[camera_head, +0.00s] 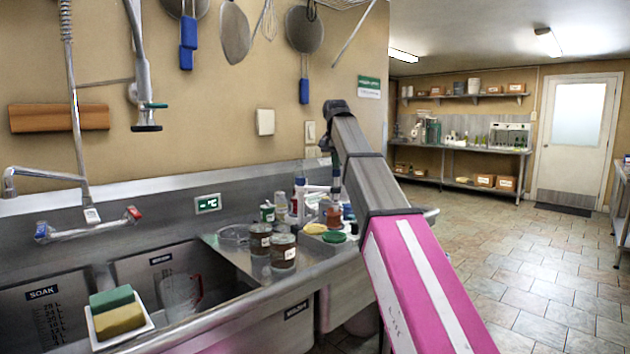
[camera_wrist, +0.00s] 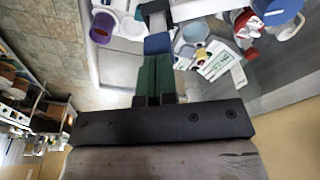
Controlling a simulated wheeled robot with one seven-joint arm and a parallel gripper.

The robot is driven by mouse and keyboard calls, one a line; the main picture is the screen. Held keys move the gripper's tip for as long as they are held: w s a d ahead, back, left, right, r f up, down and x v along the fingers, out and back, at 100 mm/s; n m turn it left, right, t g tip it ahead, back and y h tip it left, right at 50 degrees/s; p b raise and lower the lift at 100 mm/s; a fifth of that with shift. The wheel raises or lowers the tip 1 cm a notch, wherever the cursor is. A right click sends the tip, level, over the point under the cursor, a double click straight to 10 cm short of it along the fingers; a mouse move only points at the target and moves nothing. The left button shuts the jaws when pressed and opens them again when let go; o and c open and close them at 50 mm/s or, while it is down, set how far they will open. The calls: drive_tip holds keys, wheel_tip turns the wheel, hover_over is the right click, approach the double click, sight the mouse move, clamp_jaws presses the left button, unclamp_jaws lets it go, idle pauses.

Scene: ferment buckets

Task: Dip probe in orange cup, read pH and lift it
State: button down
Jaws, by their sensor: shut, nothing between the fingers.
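My gripper shows its two dark green fingers together in the wrist view (camera_wrist: 156,62), shut and empty. A blue block (camera_wrist: 157,43) lies just beyond the fingertips; whether they touch it, I cannot tell. A pale device with a small display (camera_wrist: 215,62), perhaps the pH meter, lies to the right of the fingers. In the head view my arm comes down over the counter among the bottles. A small orange-red vessel (camera_head: 334,216), perhaps the orange cup, stands just below its end. No probe can be made out for certain.
Two brown jars (camera_head: 283,251) stand on the steel counter by the sink, near a green lid (camera_head: 334,237). A purple-rimmed white cup (camera_wrist: 103,26) and a pale blue cup (camera_wrist: 195,32) flank the fingers. A sponge tray (camera_head: 121,317) sits at the sink.

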sight(337, 171)
drive_tip(key=shift+f, duration=1.55)
drive_tip(key=shift+r, duration=2.55)
idle(3.9)
